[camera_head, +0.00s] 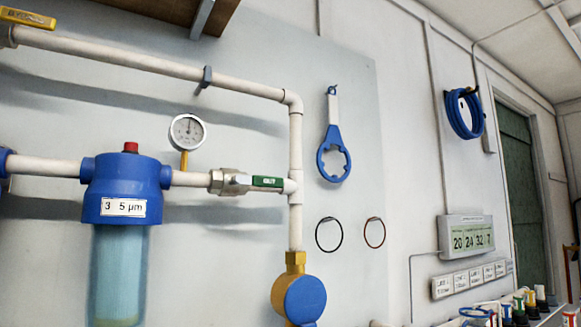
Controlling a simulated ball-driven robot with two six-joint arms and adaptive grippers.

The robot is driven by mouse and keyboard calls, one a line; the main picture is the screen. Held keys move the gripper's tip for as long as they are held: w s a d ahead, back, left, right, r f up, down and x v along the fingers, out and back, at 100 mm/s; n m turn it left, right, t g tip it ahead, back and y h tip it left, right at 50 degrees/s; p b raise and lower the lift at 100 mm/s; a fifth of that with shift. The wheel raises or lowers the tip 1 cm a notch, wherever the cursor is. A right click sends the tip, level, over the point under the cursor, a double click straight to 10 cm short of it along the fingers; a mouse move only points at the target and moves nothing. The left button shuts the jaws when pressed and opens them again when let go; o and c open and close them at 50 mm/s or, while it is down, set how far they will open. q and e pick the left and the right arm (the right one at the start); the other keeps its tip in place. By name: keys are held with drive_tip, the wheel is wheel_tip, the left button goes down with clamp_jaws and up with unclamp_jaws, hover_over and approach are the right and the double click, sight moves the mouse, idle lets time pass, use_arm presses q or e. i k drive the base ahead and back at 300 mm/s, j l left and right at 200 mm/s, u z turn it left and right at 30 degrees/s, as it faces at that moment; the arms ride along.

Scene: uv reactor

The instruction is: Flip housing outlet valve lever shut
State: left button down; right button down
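The blue filter housing (127,178) has a clear lower bowl (119,275), a red button on top and a label reading "3 5 µm". On its right, a metal ball valve (222,182) sits in the white pipe. Its green lever (267,182) lies horizontal, in line with the pipe, pointing right to the tee at the vertical pipe. Neither gripper is in view, and nothing touches the lever.
A yellow lever (27,18) is on the upper pipe (150,63). A blue wrench (334,160) and two rings hang at right. A blue-capped brass fitting (305,299) is below. Space before the lever looks clear.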

sight(255, 180)
drive_tip(key=k+l, duration=0.1)
drive_tip(key=l, duration=1.15)
drive_tip(key=k+l, duration=0.15)
drive_tip(key=l, duration=0.5)
